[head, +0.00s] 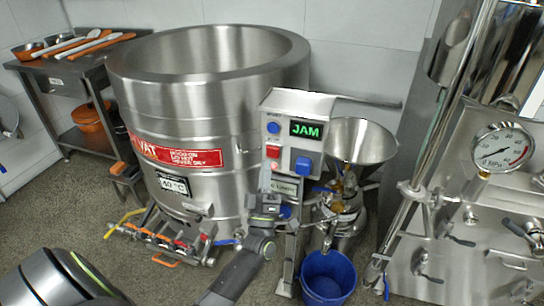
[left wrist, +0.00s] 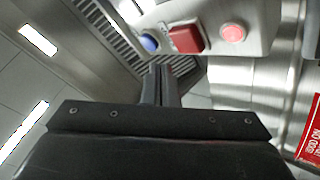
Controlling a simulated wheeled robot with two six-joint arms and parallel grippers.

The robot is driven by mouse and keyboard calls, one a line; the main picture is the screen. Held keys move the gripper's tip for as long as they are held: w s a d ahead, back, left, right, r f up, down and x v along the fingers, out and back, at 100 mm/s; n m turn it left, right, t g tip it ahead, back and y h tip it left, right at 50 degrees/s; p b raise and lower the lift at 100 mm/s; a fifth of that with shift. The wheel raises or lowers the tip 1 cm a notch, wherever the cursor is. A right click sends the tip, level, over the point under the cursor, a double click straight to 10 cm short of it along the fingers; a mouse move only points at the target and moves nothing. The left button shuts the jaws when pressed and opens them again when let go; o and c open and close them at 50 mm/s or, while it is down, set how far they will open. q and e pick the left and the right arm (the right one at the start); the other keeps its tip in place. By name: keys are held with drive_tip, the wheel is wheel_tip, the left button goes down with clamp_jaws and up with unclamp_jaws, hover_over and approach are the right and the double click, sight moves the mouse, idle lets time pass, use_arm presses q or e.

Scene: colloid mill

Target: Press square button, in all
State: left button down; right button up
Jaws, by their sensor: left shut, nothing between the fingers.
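The grey control box (head: 297,105) stands on a post in front of the big steel vat. Its narrow left side carries a round blue button (head: 273,128), a red square button (head: 273,151) and a small round pink-red button (head: 275,166). In the left wrist view the red square button (left wrist: 186,39) sits between the blue button (left wrist: 149,43) and the pink-red button (left wrist: 232,34). My left gripper (head: 267,192) is shut and empty, below these buttons in the head view. In the left wrist view its fingertips (left wrist: 155,72) appear apart from the red square button. My right gripper is not in view.
The box front has a green "JAM" display (head: 305,129) and a blue square part (head: 303,166). A steel funnel (head: 365,143) stands to the right, a blue bucket (head: 327,278) on the floor. The steel vat (head: 210,105) is close behind my gripper.

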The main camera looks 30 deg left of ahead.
sight(273, 152)
use_arm(q)
drive_tip(key=shift+w+a, duration=0.25)
drive_tip(key=shift+w, duration=0.65)
idle(0.7)
idle(0.6)
drive_tip(key=shift+w, duration=0.1)
drive_tip(key=shift+w+a+b, duration=0.1)
drive_tip(key=shift+w+b, duration=0.25)
drive_tip(key=shift+b, duration=0.05)
